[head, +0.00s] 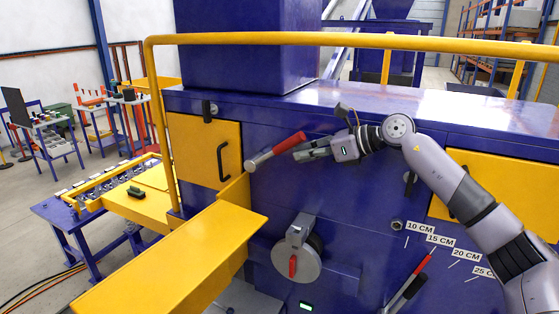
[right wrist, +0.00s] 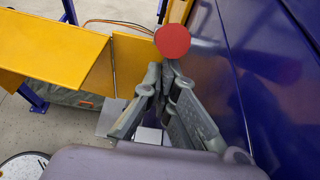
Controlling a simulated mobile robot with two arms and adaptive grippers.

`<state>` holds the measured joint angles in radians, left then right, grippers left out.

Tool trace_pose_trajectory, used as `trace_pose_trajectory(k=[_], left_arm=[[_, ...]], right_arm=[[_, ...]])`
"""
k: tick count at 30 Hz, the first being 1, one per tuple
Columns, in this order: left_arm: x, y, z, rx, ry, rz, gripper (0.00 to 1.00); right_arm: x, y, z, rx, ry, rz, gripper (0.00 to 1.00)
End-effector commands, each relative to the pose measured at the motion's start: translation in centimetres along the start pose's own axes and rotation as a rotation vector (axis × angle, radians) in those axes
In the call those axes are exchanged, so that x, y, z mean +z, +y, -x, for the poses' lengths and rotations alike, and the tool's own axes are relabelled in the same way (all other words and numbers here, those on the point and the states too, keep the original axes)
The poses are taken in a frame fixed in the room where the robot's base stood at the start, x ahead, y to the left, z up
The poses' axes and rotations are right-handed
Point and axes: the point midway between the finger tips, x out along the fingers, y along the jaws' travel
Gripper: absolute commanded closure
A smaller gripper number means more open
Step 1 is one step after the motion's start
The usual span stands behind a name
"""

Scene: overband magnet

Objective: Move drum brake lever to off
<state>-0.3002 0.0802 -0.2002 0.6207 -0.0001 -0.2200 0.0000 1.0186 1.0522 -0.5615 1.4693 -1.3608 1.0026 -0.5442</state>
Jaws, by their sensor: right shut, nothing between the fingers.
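A lever with a red grip and a grey metal base (head: 262,158) sticks out from the blue machine front, its grip slanting up to the right. No label names it, so I cannot tell for certain that it is the drum brake lever. My right gripper (head: 299,154) is shut and empty, just right of the red grip. In the right wrist view, the round red end of the grip (right wrist: 172,41) lies just beyond the closed fingertips (right wrist: 168,66). I cannot tell whether they touch. My left gripper is not in view.
A yellow rail (head: 270,38) crosses above the machine. A yellow guard (head: 180,262) juts out at lower left. Below are a round grey switch with a red handle (head: 293,266) and another red-handled lever (head: 410,285) beside centimetre labels (head: 440,240).

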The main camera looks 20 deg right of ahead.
Motion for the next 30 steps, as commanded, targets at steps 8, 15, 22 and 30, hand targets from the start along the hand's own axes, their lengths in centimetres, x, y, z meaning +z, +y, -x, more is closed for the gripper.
trace_pose_trajectory(k=[8,15,22,30], left_arm=[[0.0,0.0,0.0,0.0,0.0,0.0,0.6],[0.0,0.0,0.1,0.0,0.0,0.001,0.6],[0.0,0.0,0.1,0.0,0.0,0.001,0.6],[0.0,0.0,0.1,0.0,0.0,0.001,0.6]], right_arm=[[1.1,0.1,-0.6,0.001,-0.001,0.0,1.0],[1.9,0.1,-1.0,0.002,-0.001,0.0,1.0],[2.8,0.1,-1.4,0.001,-0.001,0.0,1.0],[3.7,0.1,-1.9,0.002,-0.001,0.0,1.0]])
